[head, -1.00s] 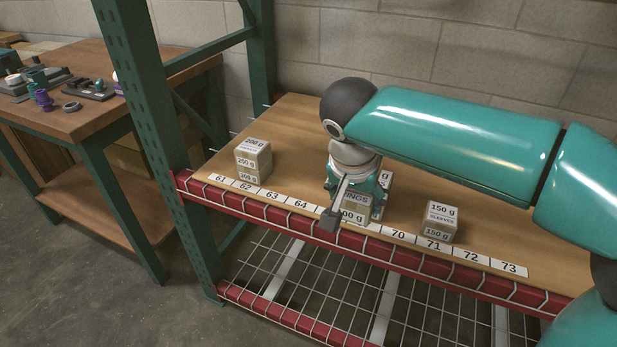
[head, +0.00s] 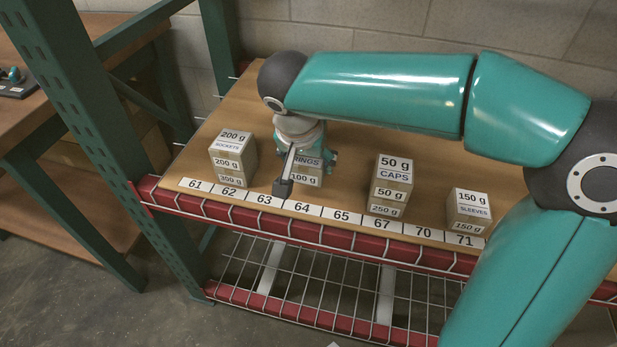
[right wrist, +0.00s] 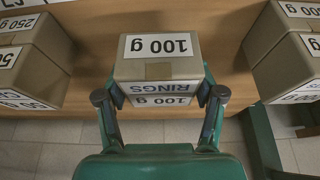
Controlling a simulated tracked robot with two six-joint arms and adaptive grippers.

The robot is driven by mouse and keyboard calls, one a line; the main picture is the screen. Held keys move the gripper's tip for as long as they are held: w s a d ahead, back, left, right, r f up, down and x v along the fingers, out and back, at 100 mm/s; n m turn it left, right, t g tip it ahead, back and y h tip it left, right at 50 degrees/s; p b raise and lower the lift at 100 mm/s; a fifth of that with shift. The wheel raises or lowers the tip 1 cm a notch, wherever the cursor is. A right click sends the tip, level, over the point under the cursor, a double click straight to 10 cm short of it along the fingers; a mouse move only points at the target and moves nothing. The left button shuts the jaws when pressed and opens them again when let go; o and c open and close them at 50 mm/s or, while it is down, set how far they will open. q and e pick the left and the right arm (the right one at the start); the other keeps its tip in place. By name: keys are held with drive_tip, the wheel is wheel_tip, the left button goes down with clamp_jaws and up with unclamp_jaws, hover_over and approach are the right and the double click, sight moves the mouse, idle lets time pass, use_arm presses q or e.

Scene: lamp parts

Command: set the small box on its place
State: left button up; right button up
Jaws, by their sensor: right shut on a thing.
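The small box (head: 306,180), marked RINGS and 100 g, is in my right gripper (head: 303,153), behind labels 63 and 64 in the head view. In the right wrist view the box (right wrist: 158,58) sits between the two fingers of my right gripper (right wrist: 160,95), which press on its sides. A dark grey part of my arm crosses in front of the box's left side in the head view. I cannot tell whether its underside touches the shelf board (head: 345,190). My left gripper is not in view.
A SOCKETS stack (head: 230,165) stands left of the held box, behind label 62. A CAPS stack (head: 390,190) stands right, behind label 67, and a SLEEVES stack (head: 468,212) behind label 71. Number labels (head: 343,216) line the front edge. A green rack post (head: 85,130) rises at left.

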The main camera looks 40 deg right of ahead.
sight(309, 188)
wheel_tip(309, 188, down, 4)
drive_tip(key=shift+f+b, duration=0.15)
drive_tip(key=shift+b, duration=0.5)
drive_tip(key=shift+s, duration=0.1)
drive_tip(key=shift+f, duration=0.15)
drive_tip(key=o, duration=1.2)
